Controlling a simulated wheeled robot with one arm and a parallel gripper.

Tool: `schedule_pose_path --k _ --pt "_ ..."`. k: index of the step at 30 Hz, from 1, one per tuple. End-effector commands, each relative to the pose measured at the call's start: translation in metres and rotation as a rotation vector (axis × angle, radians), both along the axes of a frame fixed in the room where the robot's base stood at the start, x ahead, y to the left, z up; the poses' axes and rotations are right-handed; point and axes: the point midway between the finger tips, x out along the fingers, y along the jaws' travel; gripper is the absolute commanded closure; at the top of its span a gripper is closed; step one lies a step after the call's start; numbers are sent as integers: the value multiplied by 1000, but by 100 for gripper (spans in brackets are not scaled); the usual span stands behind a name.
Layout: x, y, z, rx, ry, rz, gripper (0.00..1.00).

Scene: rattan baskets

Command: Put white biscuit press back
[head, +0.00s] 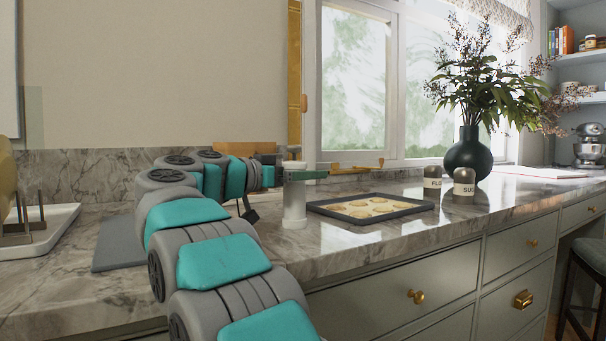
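The white biscuit press (294,206) stands upright on the marble counter, left of a baking tray. It is a slim white cylinder with a wider cap. My gripper (277,179) is beside its upper part, at the end of my arm reaching in from the front. A flat dark green piece (307,175) crosses the press just below the cap; I cannot tell if it belongs to the press or to my gripper. My gripper's fingers are mostly hidden, so I cannot tell whether they are open or shut on the press.
The dark baking tray (397,210) holds several biscuits. Flour (432,184) and sugar (464,183) shakers and a dark vase (470,155) stand further right. A white rack tray (38,238) and a grey board (118,246) lie left. The counter's front edge is close to my arm.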

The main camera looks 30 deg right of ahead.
Motion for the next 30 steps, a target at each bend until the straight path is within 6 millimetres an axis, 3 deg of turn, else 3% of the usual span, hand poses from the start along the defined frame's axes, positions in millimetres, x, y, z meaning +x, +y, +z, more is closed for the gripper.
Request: schedule_pose_path --k 7,21,30 --pt "0 2 3 -1 0 1 10" --pt "-17 91 6 0 0 4 10" --pt "-22 117 6 -1 0 2 10"
